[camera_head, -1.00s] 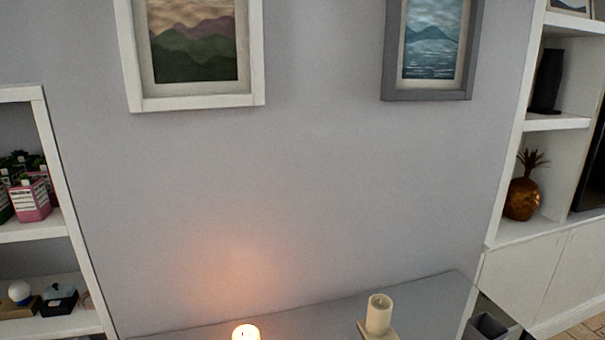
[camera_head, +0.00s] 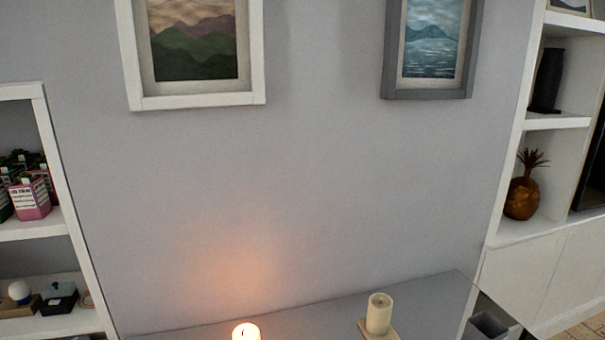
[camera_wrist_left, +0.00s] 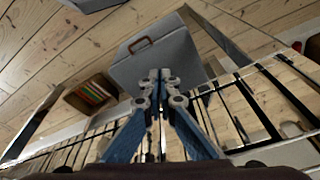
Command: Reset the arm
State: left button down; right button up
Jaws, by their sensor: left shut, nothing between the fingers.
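My left gripper (camera_wrist_left: 160,80) shows in the left wrist view, its blue fingers together at the tips with nothing between them. Behind the fingertips is a grey box-like piece (camera_wrist_left: 165,58) with a brown handle; I cannot tell whether they touch. Neither gripper is in the head view. The head view shows a grey surface (camera_head: 310,322) against the wall, with a lit candle (camera_head: 246,332) and an unlit cream candle (camera_head: 379,313) on a small stand.
Another white shelf (camera_head: 508,160) with a golden pineapple (camera_head: 523,190) stands at the right. Two framed pictures hang on the wall. Wooden floorboards (camera_wrist_left: 60,50) show in the wrist view.

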pick_arm(q)
jog(key=s+f+g, duration=0.1)
jog(key=s+f, duration=0.2)
jog(key=f, duration=0.6)
jog(key=s+f, duration=0.4)
jog(key=f, duration=0.4)
jog(key=s+a+f+b, duration=0.1)
jog(key=s+a+f, duration=0.2)
jog(key=s+f, duration=0.8)
jog(key=shift+s+a+g, duration=0.2)
jog(key=shift+s+g, duration=0.2)
jog(key=shift+s, duration=0.7)
jog(key=shift+f, duration=0.1)
